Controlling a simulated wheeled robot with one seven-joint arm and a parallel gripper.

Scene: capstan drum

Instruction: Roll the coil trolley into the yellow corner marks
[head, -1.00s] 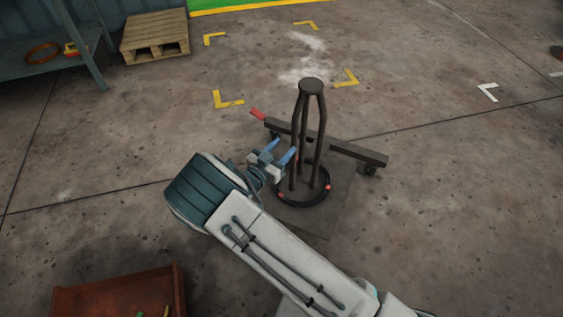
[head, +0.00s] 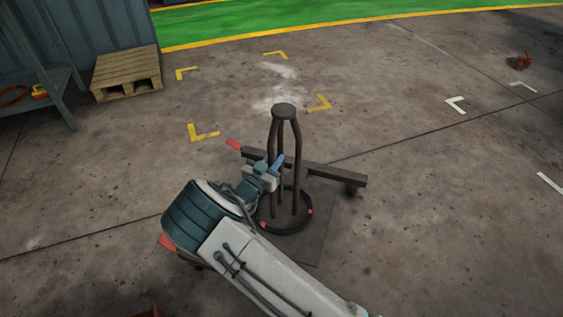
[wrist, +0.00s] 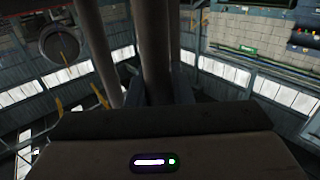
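The coil trolley (head: 297,165) is a dark upright frame of posts under a round cap, with a ring at its foot, a flat base and a long bar with a red end. It stands upright on the floor, nearer to me than the yellow corner marks (head: 203,133) and outside them. My gripper (head: 270,163) has blue fingers at the trolley's left post, with the fingers apart. I cannot tell whether they press on the post.
A wooden pallet (head: 126,75) and a grey bench (head: 40,85) stand at the upper left. White floor marks (head: 455,104) lie to the right. A green strip (head: 330,15) with a yellow edge runs along the back. The floor between trolley and yellow marks looks clear.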

